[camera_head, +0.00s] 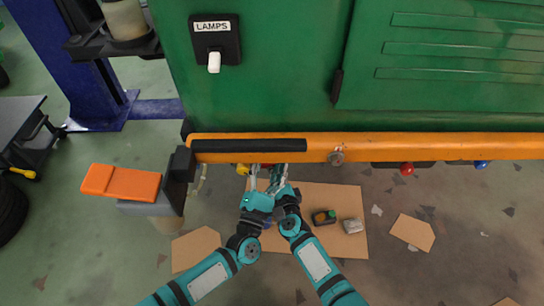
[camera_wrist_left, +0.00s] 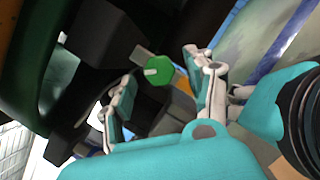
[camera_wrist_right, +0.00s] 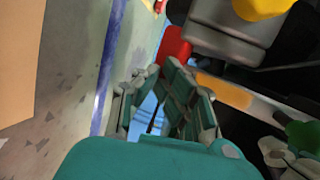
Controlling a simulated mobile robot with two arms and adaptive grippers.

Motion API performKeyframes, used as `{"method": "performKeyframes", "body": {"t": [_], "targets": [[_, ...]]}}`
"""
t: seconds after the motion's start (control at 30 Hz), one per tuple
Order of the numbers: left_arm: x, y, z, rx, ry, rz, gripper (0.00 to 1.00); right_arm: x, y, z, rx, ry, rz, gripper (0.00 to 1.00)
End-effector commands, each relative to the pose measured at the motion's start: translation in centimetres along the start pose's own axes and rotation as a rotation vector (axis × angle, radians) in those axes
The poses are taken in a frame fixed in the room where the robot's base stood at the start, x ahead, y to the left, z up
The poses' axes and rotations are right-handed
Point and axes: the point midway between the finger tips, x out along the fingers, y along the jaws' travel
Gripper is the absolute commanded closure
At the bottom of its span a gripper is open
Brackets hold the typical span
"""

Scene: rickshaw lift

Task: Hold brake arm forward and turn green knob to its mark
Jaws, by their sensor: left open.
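The green knob (camera_wrist_left: 159,70) sits under the vehicle between the spread fingers of my left gripper (camera_wrist_left: 165,88), apart from both in the left wrist view. It also shows at the right of the right wrist view (camera_wrist_right: 303,136), beside a left finger. My right gripper (camera_wrist_right: 160,70) has its fingertips close together, just below a red part (camera_wrist_right: 174,45) that may be the brake arm's grip. I cannot tell if they hold it. In the head view my left gripper (camera_head: 253,182) and right gripper (camera_head: 279,180) are side by side below the orange rail; the knob is hidden there.
The orange rail (camera_head: 440,147) and green body (camera_head: 270,70) overhang both grippers. An orange-topped step (camera_head: 122,182) juts out at the left. A yellow part (camera_wrist_right: 262,8) is near the right gripper. Cardboard (camera_head: 330,195) with small parts lies on the floor.

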Motion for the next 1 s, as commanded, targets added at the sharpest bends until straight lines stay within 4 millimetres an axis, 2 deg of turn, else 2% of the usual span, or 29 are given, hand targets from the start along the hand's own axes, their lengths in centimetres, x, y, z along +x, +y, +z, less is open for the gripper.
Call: {"method": "performKeyframes", "body": {"t": [0.1, 0.2, 0.53, 0.93, 1.0], "targets": [[1.6, 0.0, 0.0, 0.001, -0.001, 0.0, 0.45, 0.1, -0.2, 0.0, 0.0, 0.0, -0.004, 1.0], [2.3, 0.0, 0.0, 0.0, 0.0, 0.0, 0.45, 0.1, -0.2, 0.0, 0.0, 0.0, -0.004, 1.0], [2.6, 0.0, 0.0, 0.0, 0.001, -0.001, 0.45, 0.1, -0.2, 0.0, 0.0, 0.0, -0.003, 1.0], [2.6, 0.0, 0.0, 0.0, 0.001, -0.001, 0.96, 0.1, -0.2, 0.0, 0.0, 0.0, -0.003, 1.0], [2.6, 0.0, 0.0, 0.0, 0.001, -0.001, 1.0, 0.1, -0.2, 0.0, 0.0, 0.0, -0.003, 1.0]]}}
